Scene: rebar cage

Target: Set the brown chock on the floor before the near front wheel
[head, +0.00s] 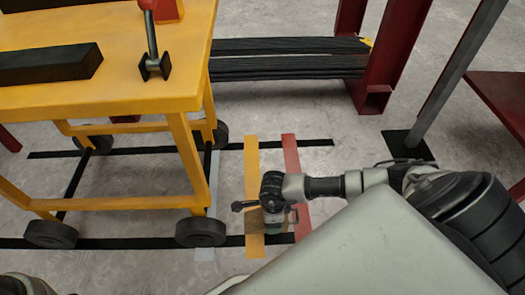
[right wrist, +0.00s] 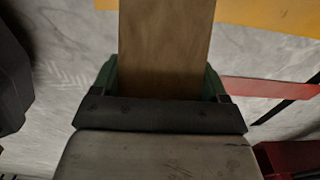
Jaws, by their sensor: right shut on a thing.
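The brown chock (right wrist: 165,45) fills the middle of the right wrist view, between the green-padded fingers of my right gripper (right wrist: 165,78), which is shut on it. In the head view my right gripper (head: 272,208) is low over the orange floor strip, to the right of the near front wheel (head: 200,232) and apart from it. The chock is mostly hidden there by the gripper, and I cannot tell whether it touches the floor. The wheel is black and belongs to the yellow cart (head: 130,97). My left gripper is not in view.
A black floor line (head: 120,243) runs along the near wheels. A red strip (head: 291,165) and a grey strip (head: 213,175) flank the orange strip (head: 252,160). Dark bars (head: 285,66) and a red post (head: 385,60) stand behind. Floor between wheel and gripper is clear.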

